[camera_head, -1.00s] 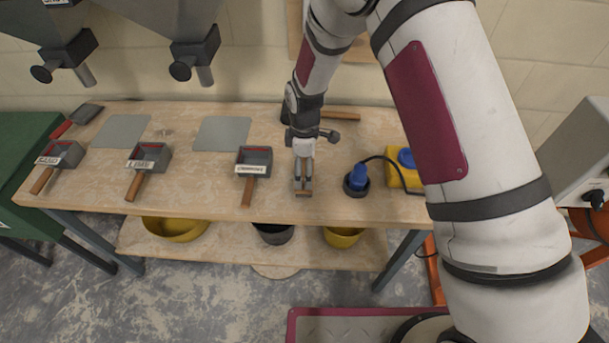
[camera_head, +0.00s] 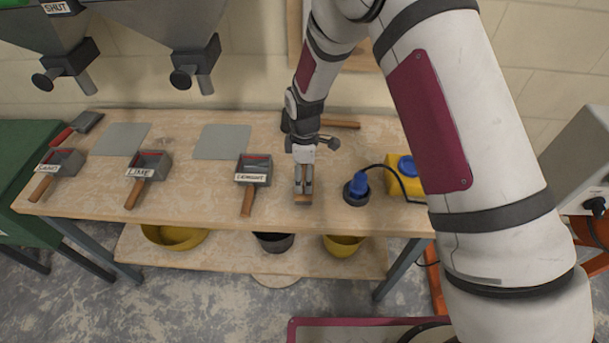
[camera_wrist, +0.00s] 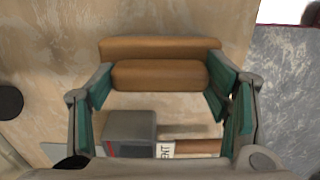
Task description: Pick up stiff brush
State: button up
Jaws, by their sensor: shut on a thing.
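The stiff brush shows in the wrist view as a brown wooden block (camera_wrist: 160,74) between my gripper's green pads. Its bristles are not visible. In the head view, its small brown end (camera_head: 302,199) shows below my fingertips, near the front edge of the bench. My gripper (camera_head: 304,187) points down and is shut on the brush, with one pad at each end of the block in the wrist view (camera_wrist: 158,88). I cannot tell whether the brush touches the bench or hangs just above it.
The cement scoop (camera_head: 254,170) lies left of my gripper, with lime (camera_head: 150,165) and sand (camera_head: 64,163) scoops farther left. A blue plug-like thing in a dark cup (camera_head: 356,188) stands close right. A wooden-handled hammer (camera_head: 338,124) lies behind. Bare bench (camera_head: 205,185) lies between the scoops.

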jog(key=shift+w+r, duration=0.1)
jog(key=shift+r, duration=0.35)
jog(key=shift+s+d+r+b, duration=0.1)
jog(key=shift+s+r+b, duration=0.1)
jog(key=shift+r, duration=0.3)
jog(key=shift+s+r+b, duration=0.1)
jog(key=shift+s+r, duration=0.05)
jog(key=shift+r, duration=0.3)
jog(key=s+d, duration=0.2)
jog(key=s, duration=0.5)
jog(key=s+d+r, duration=0.1)
jog(key=s+d, duration=0.2)
jog(key=s, duration=0.4)
jog(key=shift+s+d+r, duration=0.2)
jog(key=shift+s+d, duration=0.05)
jog(key=shift+d, duration=0.05)
jog(key=o, duration=0.7)
jog(key=shift+c, duration=0.2)
jog(key=c, duration=0.4)
